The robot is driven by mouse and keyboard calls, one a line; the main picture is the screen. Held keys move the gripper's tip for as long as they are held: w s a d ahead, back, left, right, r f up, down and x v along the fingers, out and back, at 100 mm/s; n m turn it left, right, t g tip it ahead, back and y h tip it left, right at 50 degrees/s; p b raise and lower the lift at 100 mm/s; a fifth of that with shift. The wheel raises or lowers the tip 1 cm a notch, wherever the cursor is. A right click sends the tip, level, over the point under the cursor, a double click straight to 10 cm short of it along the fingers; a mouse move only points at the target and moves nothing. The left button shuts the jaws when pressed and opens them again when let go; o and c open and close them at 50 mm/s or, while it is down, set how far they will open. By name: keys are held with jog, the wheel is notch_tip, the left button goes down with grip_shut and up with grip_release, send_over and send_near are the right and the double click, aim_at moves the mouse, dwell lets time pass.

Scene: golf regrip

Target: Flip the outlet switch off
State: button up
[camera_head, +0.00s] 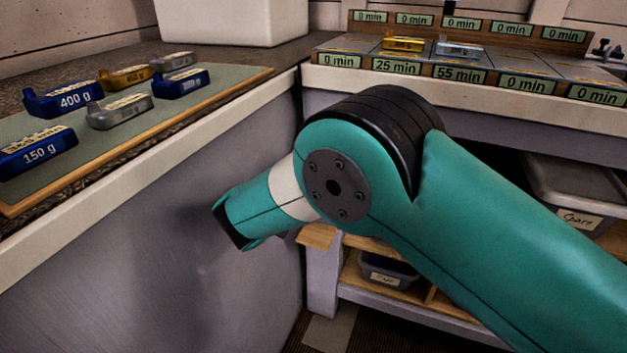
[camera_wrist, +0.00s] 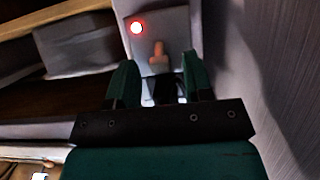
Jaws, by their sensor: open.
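The outlet switch (camera_wrist: 158,53) shows in the wrist view as a small orange-tan lever on a pale grey plate (camera_wrist: 178,20). A red light (camera_wrist: 137,27) glows on the plate, up and left of the lever. My gripper (camera_wrist: 159,72) is open, with one green finger on each side below the lever in the picture. I see nothing held between the fingers. Whether a finger touches the lever, I cannot tell. In the head view, the outlet and my fingers are not visible; only my arm shows.
A grey panel wall stands close on the right in the wrist view. In the head view, a tray (camera_head: 238,79) of labelled weights lies on the left counter. A rack of timed slots (camera_head: 460,75) stands at the back right, above shelves with bins (camera_head: 388,270).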

jog(key=shift+w+d+f, duration=0.15)
jog(key=shift+w+d, duration=0.05)
jog(key=shift+w, duration=0.25)
grip_shut()
jog(key=shift+f, duration=0.1)
